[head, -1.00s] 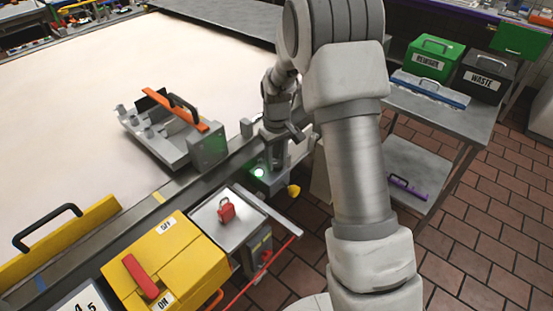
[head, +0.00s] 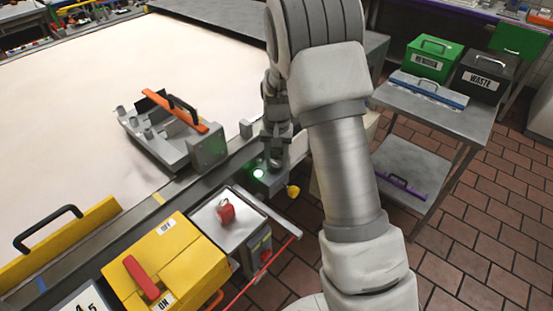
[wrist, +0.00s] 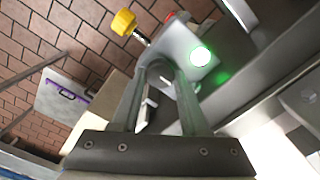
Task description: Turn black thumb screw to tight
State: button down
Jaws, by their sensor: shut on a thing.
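My gripper (head: 274,163) points down at a grey metal bracket at the belt's near side, beside a lit green lamp (head: 258,175). In the wrist view my gripper's fingers (wrist: 160,72) close together on a small dark round part, which I take to be the black thumb screw (wrist: 159,74). The fingers cover most of it, so its marks and how tight it is cannot be seen. The head view hides the screw behind my gripper. The green lamp (wrist: 200,56) glows just right of the fingertips. A yellow knob (head: 293,191) sticks out of the bracket's near side; it also shows in the wrist view (wrist: 123,22).
A grey fixture with an orange bar (head: 175,110) stands on the pale belt (head: 80,110) to the left. A tray (head: 232,233) with a red padlock-like piece (head: 226,211) and a yellow switch box (head: 170,265) are nearer. A metal cart (head: 455,125) stands right.

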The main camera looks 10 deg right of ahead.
aim_at(277, 164)
dwell(0.3)
jog(key=shift+c, duration=2.1)
grip_release()
notch_tip(277, 164, up, 18)
jog(key=p, duration=0.1)
jog(key=shift+f+p, duration=0.25)
jog(key=shift+p, duration=0.05)
jog(key=s+r+n+t, duration=0.15)
jog(key=s+r, duration=0.35)
jog(key=s, duration=0.5)
jog(key=s+r+n+t, duration=0.1)
jog(key=s+r+t, duration=0.1)
jog(key=s+r, duration=0.55)
jog(key=s+f+n+t, duration=0.1)
jog(key=s+f+t, duration=0.1)
jog(key=s, duration=0.8)
jog(key=shift+f, duration=0.65)
